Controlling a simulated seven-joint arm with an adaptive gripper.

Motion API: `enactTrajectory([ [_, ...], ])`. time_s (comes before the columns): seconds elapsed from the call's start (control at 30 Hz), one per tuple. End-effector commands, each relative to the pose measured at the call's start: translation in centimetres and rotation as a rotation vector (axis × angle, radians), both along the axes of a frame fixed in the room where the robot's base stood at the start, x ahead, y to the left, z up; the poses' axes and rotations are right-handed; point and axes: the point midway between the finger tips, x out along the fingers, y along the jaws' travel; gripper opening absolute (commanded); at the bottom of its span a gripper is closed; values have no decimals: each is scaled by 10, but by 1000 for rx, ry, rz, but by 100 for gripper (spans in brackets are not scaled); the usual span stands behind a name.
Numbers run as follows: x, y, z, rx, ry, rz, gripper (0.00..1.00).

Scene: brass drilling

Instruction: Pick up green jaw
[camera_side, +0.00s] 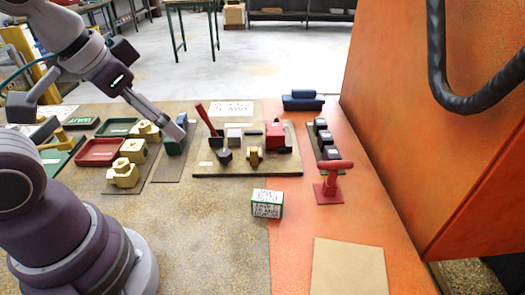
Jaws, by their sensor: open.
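A green block (173,147), which looks like the green jaw, sits on a narrow dark mat (168,171) left of the centre. My gripper (178,130) reaches down from the upper left, with its tips at or just above the block's top. The gripper is open. The fingers overlap the block in this view and hide part of it, so I cannot tell whether they touch it or stand around it.
Brass fittings (123,172) and red (101,152) and green trays (117,127) lie to the left. A board (247,188) holding a red-handled tool (206,119) and a red block (275,136) lies right. A green-and-white box (267,204) and red stand (328,185) are nearer.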

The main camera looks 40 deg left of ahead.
Motion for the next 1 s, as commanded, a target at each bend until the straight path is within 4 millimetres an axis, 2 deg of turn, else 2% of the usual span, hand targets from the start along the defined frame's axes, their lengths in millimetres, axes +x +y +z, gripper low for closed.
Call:
enactTrajectory([
  [0.27, 0, 0, 0, 0, 0, 2, 72],
  [0.37, 12, 10, -2, -9, 15, 66, 72],
  [0.47, 39, 40, -11, -28, 40, 223, 72],
  [0.6, 71, 108, -42, -45, 66, 489, 72],
  [0.73, 76, 163, -77, -45, 83, 675, 72],
  [0.83, 73, 188, -96, -41, 90, 755, 72],
  [1.0, 74, 203, -118, -38, 97, 789, 72],
])
